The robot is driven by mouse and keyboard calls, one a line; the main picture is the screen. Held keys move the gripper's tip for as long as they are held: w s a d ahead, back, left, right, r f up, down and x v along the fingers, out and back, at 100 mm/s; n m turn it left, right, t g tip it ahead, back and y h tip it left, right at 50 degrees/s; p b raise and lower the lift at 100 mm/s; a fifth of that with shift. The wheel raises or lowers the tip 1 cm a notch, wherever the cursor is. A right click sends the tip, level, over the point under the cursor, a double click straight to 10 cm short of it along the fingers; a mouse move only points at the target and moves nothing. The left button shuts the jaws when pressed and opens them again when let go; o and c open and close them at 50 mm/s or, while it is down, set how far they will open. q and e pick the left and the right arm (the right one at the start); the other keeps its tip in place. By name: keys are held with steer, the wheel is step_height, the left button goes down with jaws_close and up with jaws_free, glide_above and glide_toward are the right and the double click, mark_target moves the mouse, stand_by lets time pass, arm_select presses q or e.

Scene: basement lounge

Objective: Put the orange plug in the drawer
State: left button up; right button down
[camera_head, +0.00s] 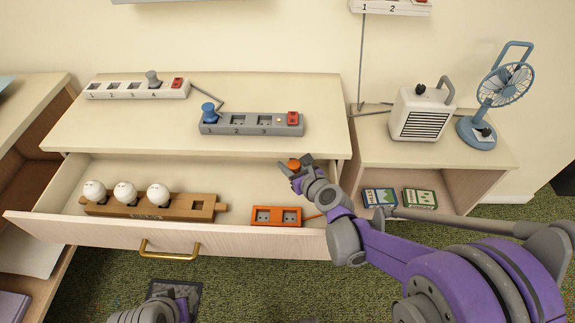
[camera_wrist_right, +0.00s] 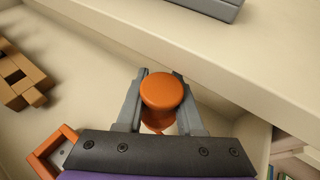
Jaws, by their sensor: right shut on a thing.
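The orange plug (camera_head: 294,163) is between the fingers of my right gripper (camera_head: 295,170), over the back right part of the open drawer (camera_head: 120,232). In the right wrist view the plug (camera_wrist_right: 162,91) shows its round orange top, with a finger on each side. The gripper is shut on it, and the drawer floor shows around and below. I cannot tell how high the plug is above the floor. My left gripper (camera_head: 175,292) is partly in view low at the left, in front of the drawer; its fingers are not clear.
The drawer holds an orange socket block (camera_head: 277,217) with a cord and a brown wooden block (camera_head: 180,210) with three white bulbs. The desk top (camera_head: 270,90) overhangs the drawer's back and carries two power strips. A shelf (camera_head: 470,150) with heater and fan stands right.

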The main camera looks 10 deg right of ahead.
steer(key=shift+w+a+f, duration=0.1)
steer(key=shift+w+f, duration=0.4)
steer(key=shift+f, duration=0.05)
steer(key=shift+s+f+b, duration=0.1)
steer(key=shift+f+b, duration=0.45)
steer(key=shift+f, duration=0.05)
steer(key=c, duration=0.5)
jaws_free()
steer(key=shift+c, duration=0.2)
steer(key=shift+r, duration=0.15)
